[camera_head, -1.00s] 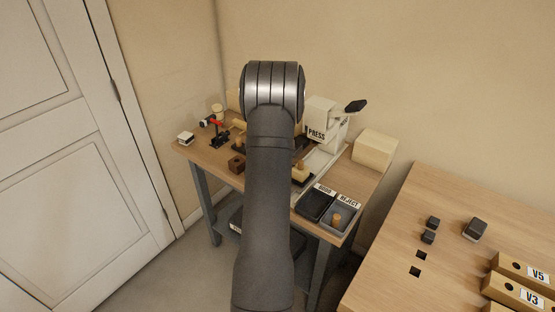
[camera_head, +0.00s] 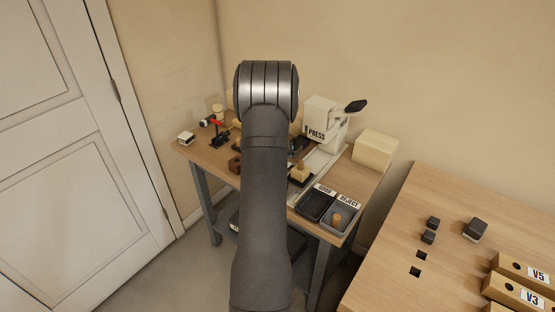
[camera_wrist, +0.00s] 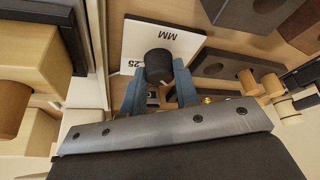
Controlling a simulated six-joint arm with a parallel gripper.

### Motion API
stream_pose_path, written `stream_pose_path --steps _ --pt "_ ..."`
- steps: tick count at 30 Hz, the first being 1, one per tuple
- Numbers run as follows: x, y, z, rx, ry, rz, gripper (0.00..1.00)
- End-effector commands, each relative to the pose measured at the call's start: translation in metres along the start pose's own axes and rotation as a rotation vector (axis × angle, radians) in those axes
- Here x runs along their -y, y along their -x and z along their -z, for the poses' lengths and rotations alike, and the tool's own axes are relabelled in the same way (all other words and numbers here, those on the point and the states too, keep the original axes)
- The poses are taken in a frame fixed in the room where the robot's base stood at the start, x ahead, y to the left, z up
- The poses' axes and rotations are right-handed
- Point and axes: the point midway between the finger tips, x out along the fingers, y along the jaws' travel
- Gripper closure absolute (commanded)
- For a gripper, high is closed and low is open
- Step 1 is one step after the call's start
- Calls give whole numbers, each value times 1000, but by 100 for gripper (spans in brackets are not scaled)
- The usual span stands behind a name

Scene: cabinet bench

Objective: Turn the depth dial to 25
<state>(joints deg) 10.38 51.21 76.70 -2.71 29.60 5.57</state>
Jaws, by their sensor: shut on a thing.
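The depth dial is a dark round knob (camera_wrist: 158,66) in the upper middle of the wrist view. It stands in front of a white plate (camera_wrist: 190,45) marked "MM" and "25". My gripper (camera_wrist: 160,84) is shut on the knob, with a blue-grey finger on each side of it. The knob's pointer and the rest of the scale are hidden or cannot be made out. In the head view my arm hides the dial and the gripper.
The press (camera_head: 322,118) stands at the back of the bench, with a pale block (camera_head: 375,150) to its right. GOOD (camera_head: 313,207) and REJECT trays (camera_head: 341,220) sit at the front right. In the wrist view, wooden pieces (camera_wrist: 22,60) lie left and dark plates (camera_wrist: 235,70) right.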

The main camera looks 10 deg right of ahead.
Motion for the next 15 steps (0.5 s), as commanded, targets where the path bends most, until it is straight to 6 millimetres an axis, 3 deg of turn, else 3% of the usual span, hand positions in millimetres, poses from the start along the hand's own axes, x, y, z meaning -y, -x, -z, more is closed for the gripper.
stream_pose_path --steps 15 --pt "4 -1 0 2 -409 -173 95"
